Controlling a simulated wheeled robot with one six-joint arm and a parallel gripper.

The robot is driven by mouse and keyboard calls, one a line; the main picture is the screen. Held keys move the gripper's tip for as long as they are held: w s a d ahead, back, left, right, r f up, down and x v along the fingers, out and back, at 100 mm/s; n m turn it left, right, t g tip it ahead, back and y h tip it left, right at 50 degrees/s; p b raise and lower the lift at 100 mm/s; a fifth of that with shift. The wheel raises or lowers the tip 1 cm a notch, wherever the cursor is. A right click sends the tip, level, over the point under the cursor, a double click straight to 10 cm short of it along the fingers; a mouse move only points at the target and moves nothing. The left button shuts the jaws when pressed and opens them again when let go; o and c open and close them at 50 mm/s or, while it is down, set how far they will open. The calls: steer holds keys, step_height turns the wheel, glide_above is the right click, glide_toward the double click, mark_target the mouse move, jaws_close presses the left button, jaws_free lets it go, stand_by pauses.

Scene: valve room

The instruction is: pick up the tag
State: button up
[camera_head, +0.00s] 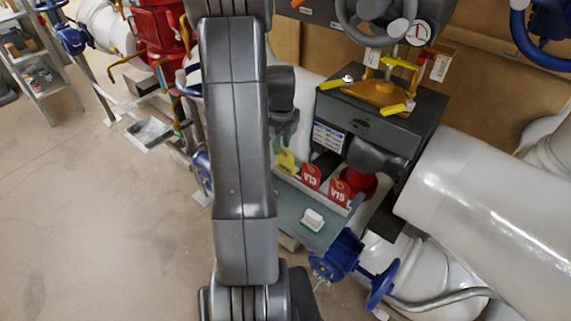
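A small grey tray or shelf (290,207) holds a row of upright tags along its back. A yellow tag (286,161) stands at the left end. Two red tags with white lettering stand to its right, one in the middle (311,176) and one further right (338,190). White tags also hang near the gauge, one on the right (440,67) and one on the left (372,57). My gripper (278,147) points down just above the yellow tag, partly hidden behind my arm. Its fingertips are too small and covered to show whether they are open or touching the tag.
A white block with a green base (313,220) lies on the tray's front. A dark box with yellow handles (382,103) stands right of my gripper. A large white pipe (490,165) and a blue valve (338,256) are close by.

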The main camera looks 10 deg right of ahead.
mark_target(281, 157)
steer(key=shift+s+a+f+p, duration=0.15)
steer(key=shift+f+p, duration=0.1)
steer(key=shift+f, duration=1.1)
steer(key=shift+s+f+p, duration=0.1)
steer(key=shift+f+p, duration=0.15)
steer(key=shift+f, duration=1.05)
jaws_close()
